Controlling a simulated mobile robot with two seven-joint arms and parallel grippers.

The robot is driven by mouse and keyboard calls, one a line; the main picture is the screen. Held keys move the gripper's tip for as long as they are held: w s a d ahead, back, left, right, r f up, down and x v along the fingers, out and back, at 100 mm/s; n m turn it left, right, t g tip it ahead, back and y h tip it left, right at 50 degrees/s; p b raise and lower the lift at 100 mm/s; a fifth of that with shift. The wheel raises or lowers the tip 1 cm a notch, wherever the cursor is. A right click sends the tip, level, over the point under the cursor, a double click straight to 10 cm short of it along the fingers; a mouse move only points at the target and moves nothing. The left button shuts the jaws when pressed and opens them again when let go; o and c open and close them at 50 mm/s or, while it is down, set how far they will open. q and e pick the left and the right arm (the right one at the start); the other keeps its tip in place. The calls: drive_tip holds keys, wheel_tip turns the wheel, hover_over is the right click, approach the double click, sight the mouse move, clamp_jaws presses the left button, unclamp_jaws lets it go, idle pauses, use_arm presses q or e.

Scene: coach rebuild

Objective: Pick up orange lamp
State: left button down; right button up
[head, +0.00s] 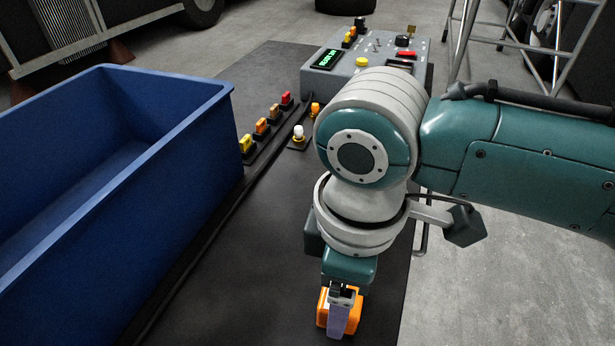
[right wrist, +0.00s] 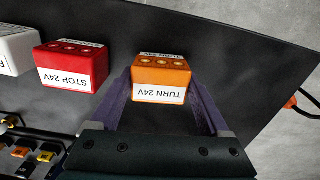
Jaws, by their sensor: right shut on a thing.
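An orange box-shaped block (head: 354,312), labelled "TURN 24V", is at the front of the dark table in the head view. It also shows in the right wrist view (right wrist: 161,74), between my two purple fingers. My right gripper (head: 340,318) points down and is shut on this orange block, with a finger on each side. I cannot tell whether its underside touches the table. A small orange lamp-like piece (head: 315,109) stands farther back, beside a white one (head: 298,133). My left gripper is not in view.
A red "STOP 24V" block (right wrist: 70,68) and a white block (right wrist: 17,50) stand beside the orange one. A large blue bin (head: 190,150) is at left. A strip with red, orange and yellow pieces (head: 262,127) runs beside it. A grey control box (head: 345,80) stands at the back.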

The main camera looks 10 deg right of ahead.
drive_tip(key=c, duration=0.6)
